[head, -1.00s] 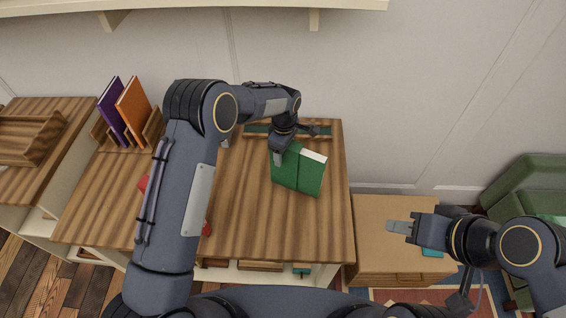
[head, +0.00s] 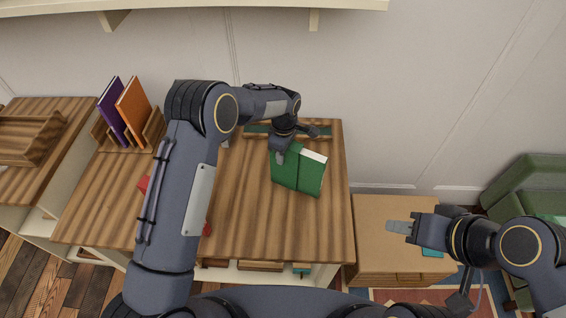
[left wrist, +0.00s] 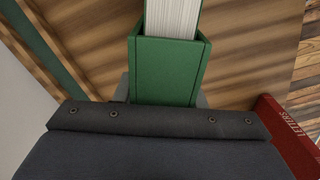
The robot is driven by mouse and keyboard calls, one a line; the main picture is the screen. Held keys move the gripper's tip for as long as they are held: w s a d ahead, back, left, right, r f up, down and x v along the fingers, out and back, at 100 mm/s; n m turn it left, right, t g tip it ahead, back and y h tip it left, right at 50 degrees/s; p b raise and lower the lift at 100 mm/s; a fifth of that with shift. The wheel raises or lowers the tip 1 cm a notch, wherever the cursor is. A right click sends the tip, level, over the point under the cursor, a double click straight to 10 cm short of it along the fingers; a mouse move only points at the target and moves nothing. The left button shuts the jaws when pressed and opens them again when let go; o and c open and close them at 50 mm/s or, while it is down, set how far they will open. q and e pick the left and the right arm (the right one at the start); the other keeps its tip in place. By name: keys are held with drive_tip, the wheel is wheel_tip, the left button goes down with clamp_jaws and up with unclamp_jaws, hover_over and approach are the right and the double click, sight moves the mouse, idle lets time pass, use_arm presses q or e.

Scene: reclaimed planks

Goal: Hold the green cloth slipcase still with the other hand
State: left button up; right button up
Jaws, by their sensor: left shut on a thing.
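The green cloth slipcase (head: 298,172) stands on the wooden top toward its right side, with white page edges showing at its upper right. My left gripper (head: 280,155) is shut on the slipcase at its upper left side. In the left wrist view the green slipcase (left wrist: 167,72) sits between the fingers, mostly hidden below by my gripper's body, and a white page block (left wrist: 173,18) shows inside it. My right gripper (head: 398,227) is off to the right above the low wooden cabinet, away from the slipcase; its finger gap is not clear.
Purple (head: 114,110) and orange (head: 134,108) books stand in a wooden holder at the left. A red thing, partly hidden by my left arm, lies on the top; the wrist view shows a red book (left wrist: 290,130) lettered "LETTERS". A green armchair (head: 530,185) is far right.

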drive_tip(key=shift+s, duration=0.1)
idle(0.8)
idle(0.3)
drive_tip(key=o, duration=0.3)
drive_tip(key=w+a+f+m+g+y, duration=0.2)
drive_tip(key=w+a+m+g+y, duration=0.15)
drive_tip(key=w, duration=0.45)
drive_tip(key=m+y, duration=0.8)
drive_tip(key=m, duration=0.3)
approach(309, 166)
drive_tip(key=s+d+r, duration=0.1)
drive_tip(key=s+r, duration=0.5)
drive_tip(key=w+f+m+t+y, duration=0.1)
drive_tip(key=w+f+m+t, duration=0.35)
drive_tip(key=f+m, duration=0.4)
drive_tip(key=shift+n+t, duration=0.4)
drive_tip(key=shift+n, duration=0.5)
drive_tip(key=shift+s+f+x, duration=0.1)
drive_tip(key=shift+f+x, duration=0.15)
drive_tip(key=shift+x, duration=1.6)
drive_tip(key=shift+s+f+x, duration=0.1)
drive_tip(key=shift+f+x, duration=0.15)
drive_tip(key=shift+x, duration=1.6)
drive_tip(key=shift+s+f+x, duration=0.1)
drive_tip(key=shift+f+x, duration=0.15)
drive_tip(key=shift+x, duration=1.6)
